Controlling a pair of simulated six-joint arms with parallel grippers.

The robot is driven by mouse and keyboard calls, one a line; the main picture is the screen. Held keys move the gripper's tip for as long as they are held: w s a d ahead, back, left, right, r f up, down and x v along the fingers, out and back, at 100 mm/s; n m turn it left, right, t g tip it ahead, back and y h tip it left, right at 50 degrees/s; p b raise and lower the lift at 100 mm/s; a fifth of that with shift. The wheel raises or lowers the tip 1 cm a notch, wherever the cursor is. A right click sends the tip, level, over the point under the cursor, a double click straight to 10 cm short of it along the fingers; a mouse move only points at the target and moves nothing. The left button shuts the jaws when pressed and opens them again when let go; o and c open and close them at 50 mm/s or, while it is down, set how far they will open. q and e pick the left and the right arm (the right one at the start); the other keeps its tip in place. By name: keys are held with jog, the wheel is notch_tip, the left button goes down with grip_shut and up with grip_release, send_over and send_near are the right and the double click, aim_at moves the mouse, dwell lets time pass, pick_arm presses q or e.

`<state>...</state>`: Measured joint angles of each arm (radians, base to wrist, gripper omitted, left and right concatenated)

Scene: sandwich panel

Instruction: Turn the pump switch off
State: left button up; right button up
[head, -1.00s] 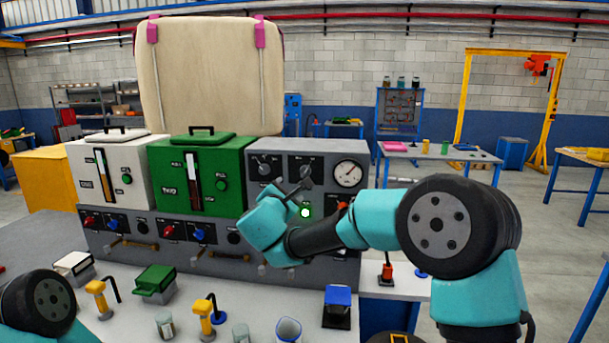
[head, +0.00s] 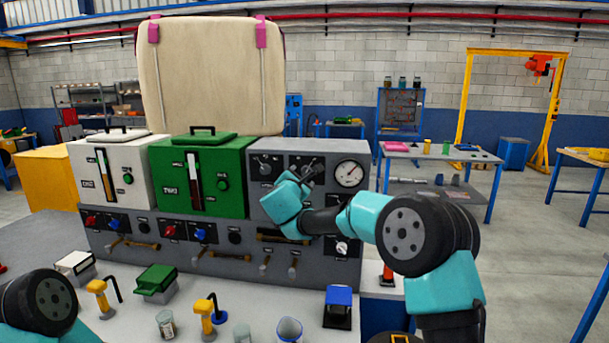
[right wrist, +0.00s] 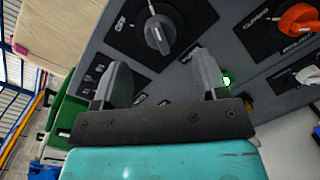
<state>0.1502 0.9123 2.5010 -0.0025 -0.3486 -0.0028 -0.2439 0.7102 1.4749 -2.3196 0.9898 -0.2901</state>
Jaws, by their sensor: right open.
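A black rotary switch (right wrist: 158,36) on a dark labelled plate shows in the right wrist view. Its pointer ridge is slightly tilted in that view; the small label lettering is hard to read. My right gripper (right wrist: 160,60) is open and empty, with its two fingers spread below the switch in the picture. Whether they touch it I cannot tell. In the head view the right gripper (head: 309,174) is at the upper middle of the grey panel (head: 345,205) and covers most of this switch. My left gripper is out of view; only part of that arm shows.
A green lamp (right wrist: 227,80) is lit beside the right finger. An orange-red knob (right wrist: 300,18) and a pale knob (right wrist: 308,75) lie farther right. A round gauge (head: 348,174) is right of the hand. Yellow-handled tools (head: 206,315) and small boxes stand on the bench.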

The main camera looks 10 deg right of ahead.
aim_at(304, 174)
jog(key=shift+x, duration=2.9)
jog(key=c, duration=0.9)
